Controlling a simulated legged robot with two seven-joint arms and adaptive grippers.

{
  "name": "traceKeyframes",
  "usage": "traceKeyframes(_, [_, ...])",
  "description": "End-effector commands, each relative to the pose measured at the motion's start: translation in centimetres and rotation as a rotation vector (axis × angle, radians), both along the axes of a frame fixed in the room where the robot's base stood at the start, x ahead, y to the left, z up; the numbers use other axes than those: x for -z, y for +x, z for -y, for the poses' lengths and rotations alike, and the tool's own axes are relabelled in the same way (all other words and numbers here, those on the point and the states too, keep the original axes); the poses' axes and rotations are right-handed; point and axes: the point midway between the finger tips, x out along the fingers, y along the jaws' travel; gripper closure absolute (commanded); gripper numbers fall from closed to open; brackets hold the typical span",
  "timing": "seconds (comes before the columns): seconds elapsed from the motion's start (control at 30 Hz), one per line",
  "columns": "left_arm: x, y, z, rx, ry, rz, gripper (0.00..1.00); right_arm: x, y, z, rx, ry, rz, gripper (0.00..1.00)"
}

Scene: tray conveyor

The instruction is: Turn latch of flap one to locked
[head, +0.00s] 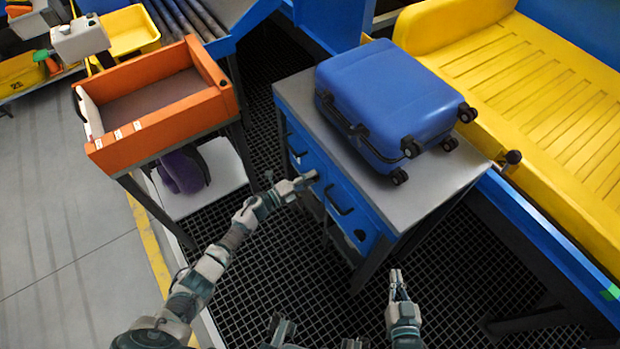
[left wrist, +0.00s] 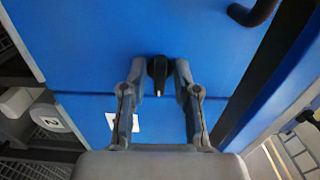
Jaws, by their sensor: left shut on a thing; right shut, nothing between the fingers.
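A cabinet with a grey top (head: 440,200) has blue flaps on its front (head: 318,160). In the left wrist view a small black latch knob (left wrist: 158,72) sits on a blue panel (left wrist: 90,40), close to the seam between two panels. Its narrow end, with a pale mark, points towards the bottom of that view. My left gripper (head: 306,179) is at the cabinet front, shut on the latch, with one finger on each side of it. The head view hides the latch behind the gripper. My right gripper (head: 398,284) is shut and empty, in front of the cabinet.
A blue suitcase (head: 395,95) lies on the cabinet top. Dark bar handles (head: 340,203) stick out from the front. An orange tray (head: 165,135) stands left on a frame, a yellow slatted chute (head: 530,90) right. A white label (left wrist: 123,122) is partly covered by a finger.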

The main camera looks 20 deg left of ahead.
Motion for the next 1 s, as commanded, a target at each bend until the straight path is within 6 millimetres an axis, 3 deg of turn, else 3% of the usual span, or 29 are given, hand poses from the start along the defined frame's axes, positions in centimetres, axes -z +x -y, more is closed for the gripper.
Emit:
traceKeyframes(0.3, [0.1, 0.2, -0.5, -0.013, 0.004, -0.003, 1.0, 0.0, 0.0, 0.0, 0.001, -0.001, -0.001, 1.0])
traceKeyframes(0.33, [0.2, 0.2, -0.5, -0.013, 0.004, -0.003, 0.62, 0.0, 0.0, 0.0, 0.001, -0.001, -0.001, 1.0])
traceKeyframes(0.77, [0.0, -0.3, -0.4, -0.004, 0.003, 0.0, 0.62, -0.2, -0.1, -0.1, -0.002, 0.001, 0.007, 1.0])
traceKeyframes(1.0, [0.2, -3.5, -3.3, -0.005, 0.004, -0.002, 0.62, -0.2, -0.1, 0.0, -0.001, 0.0, 0.005, 1.0])
